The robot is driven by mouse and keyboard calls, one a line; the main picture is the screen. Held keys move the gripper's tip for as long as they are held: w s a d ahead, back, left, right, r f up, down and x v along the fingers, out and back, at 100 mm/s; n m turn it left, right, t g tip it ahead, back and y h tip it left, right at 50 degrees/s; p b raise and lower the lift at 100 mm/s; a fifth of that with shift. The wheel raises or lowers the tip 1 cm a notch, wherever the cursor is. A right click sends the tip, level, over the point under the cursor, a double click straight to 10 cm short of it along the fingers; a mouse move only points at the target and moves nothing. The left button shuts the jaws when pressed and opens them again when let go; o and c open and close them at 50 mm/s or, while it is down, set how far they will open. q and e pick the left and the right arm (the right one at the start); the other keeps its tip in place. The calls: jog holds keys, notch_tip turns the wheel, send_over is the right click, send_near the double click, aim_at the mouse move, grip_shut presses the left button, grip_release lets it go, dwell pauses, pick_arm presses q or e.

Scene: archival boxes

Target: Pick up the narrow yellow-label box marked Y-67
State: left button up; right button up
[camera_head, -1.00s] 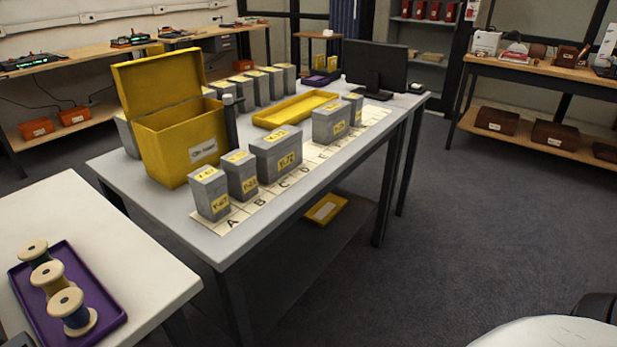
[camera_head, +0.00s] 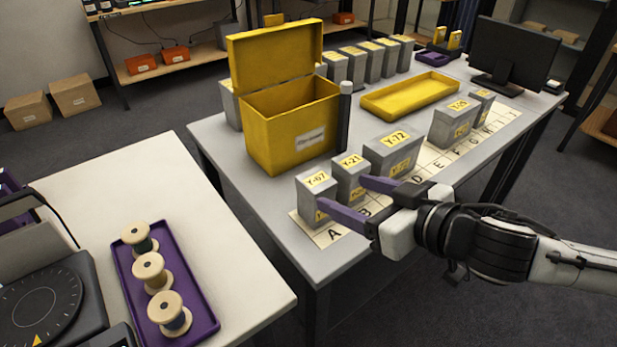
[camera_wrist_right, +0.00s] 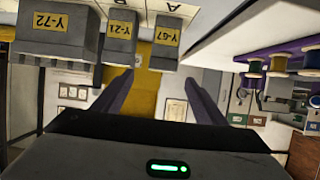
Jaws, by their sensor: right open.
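The narrow grey box Y-67 (camera_head: 316,198) stands upright at the near-left end of the row, by letter A on the lettered strip. It also shows in the right wrist view (camera_wrist_right: 167,44), upside down, with its yellow label. My right gripper (camera_head: 345,198) is open and empty, reaching in from the right. Its purple fingers overlap the lower fronts of Y-67 and the neighbouring box Y-21 (camera_head: 351,176) in the head view. In the right wrist view the fingertips point toward the boxes, with Y-67 near the right finger. I cannot tell whether they touch. My left gripper is not in view.
Box Y-72 (camera_head: 392,152) and other grey boxes stand farther along the strip. An open yellow box (camera_head: 285,125) stands behind the row, with a yellow tray (camera_head: 410,94) to its right. A side table (camera_head: 215,225) holds a purple tray (camera_head: 205,322) of spools.

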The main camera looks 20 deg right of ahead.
aim_at(317, 180)
jog(key=x, duration=0.3)
jog(key=shift+w+a+r, duration=0.1)
jog(key=shift+w+r, duration=0.1)
jog(key=shift+w, duration=0.1)
jog(key=shift+w+a+f, duration=0.2)
jog(key=shift+w+f, duration=0.15)
jog(key=shift+w, duration=0.1)
jog(key=x, duration=0.5)
jog(key=shift+a+r, duration=0.15)
jog(key=shift+a, duration=0.15)
jog(key=shift+c, duration=0.2)
jog(key=shift+r, duration=0.1)
jog(key=c, duration=1.3)
